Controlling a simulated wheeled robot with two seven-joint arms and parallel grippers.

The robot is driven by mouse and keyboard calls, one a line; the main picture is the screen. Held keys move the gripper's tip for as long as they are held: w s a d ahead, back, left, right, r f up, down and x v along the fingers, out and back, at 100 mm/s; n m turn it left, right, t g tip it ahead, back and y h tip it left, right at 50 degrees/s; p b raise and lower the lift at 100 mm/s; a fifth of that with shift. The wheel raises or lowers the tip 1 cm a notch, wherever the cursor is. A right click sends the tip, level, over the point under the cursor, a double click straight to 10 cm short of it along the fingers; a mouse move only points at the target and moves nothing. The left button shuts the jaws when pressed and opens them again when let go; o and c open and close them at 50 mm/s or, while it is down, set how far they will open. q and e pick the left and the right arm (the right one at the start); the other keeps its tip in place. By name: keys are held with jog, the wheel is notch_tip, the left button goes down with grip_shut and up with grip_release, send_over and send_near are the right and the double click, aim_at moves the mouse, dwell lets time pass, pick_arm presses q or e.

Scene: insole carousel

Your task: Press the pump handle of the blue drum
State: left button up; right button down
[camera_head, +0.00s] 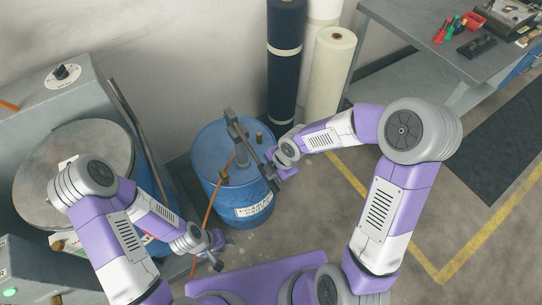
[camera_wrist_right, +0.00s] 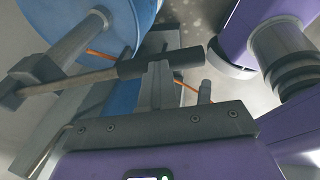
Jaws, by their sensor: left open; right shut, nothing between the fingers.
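The blue drum (camera_head: 205,160) stands upright on the floor in the middle of the head view. A grey pump (camera_head: 241,150) rises from its lid, and its long handle (camera_head: 248,142) slopes over the drum toward the lower right. In the right wrist view, the handle ends in a dark grip (camera_wrist_right: 185,60). My right gripper (camera_head: 277,175) is shut and empty at the grip end; its fingertips (camera_wrist_right: 159,70) overlap the grip in the wrist view. I cannot tell whether they touch it. My left gripper (camera_head: 218,252) is open and empty, low and left of the drum.
An orange hose (camera_head: 209,208) runs from the drum top down to the floor. Another drum with a grey lid (camera_head: 85,150) stands at left beside grey machinery (camera_head: 50,90). Dark and cream rolls (camera_head: 331,75) stand behind the blue drum. A workbench (camera_head: 410,25) is at upper right.

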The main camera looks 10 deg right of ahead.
jog(key=p+v, duration=0.8)
jog(key=v, duration=0.6)
jog(key=shift+s, duration=0.3)
jog(key=shift+d+f, duration=0.1)
jog(key=shift+f, duration=0.05)
